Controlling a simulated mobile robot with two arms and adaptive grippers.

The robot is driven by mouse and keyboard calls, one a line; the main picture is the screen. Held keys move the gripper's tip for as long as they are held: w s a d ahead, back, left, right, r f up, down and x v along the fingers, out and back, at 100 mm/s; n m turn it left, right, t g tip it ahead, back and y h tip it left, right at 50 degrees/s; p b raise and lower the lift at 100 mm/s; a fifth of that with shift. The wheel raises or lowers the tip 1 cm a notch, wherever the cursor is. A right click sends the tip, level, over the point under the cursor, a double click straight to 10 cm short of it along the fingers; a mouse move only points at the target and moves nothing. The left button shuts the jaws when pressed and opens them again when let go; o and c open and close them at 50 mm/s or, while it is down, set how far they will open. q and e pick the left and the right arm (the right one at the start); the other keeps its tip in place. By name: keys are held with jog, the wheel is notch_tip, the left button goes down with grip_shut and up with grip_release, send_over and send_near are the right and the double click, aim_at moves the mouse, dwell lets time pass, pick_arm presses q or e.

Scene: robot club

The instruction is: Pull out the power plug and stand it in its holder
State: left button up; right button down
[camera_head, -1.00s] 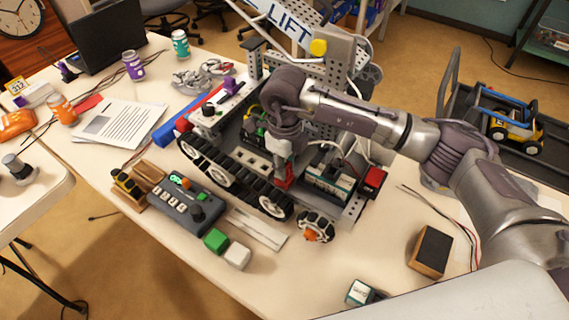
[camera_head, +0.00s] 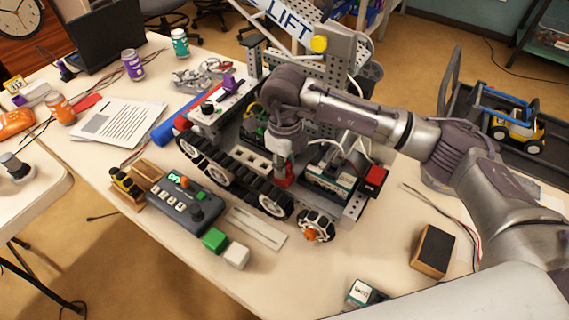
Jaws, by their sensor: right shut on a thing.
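My right gripper (camera_head: 285,157) points down into the open chassis of the tracked robot (camera_head: 240,185). It is shut on a small red piece (camera_head: 284,181), which seems to be the power plug. The fingers and the chassis hide part of the plug, so I cannot tell whether it is still seated. A wooden stand (camera_head: 129,199) with a black and yellow piece in it is left of the control box; I cannot tell if it is the plug's holder. My left gripper is not in view.
A control box (camera_head: 186,204) with knobs and a green block (camera_head: 215,240) lie in front of the tracks. A battery (camera_head: 332,182) and a red switch (camera_head: 375,178) sit right of my gripper. A black-topped block (camera_head: 434,248) stands at right. The front table is partly clear.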

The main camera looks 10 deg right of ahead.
jog(key=shift+f, duration=0.15)
jog(key=c, duration=0.9)
grip_release()
jog(key=shift+o, duration=0.2)
jog(key=shift+r+p, duration=1.6)
jog(key=shift+r, duration=1.95)
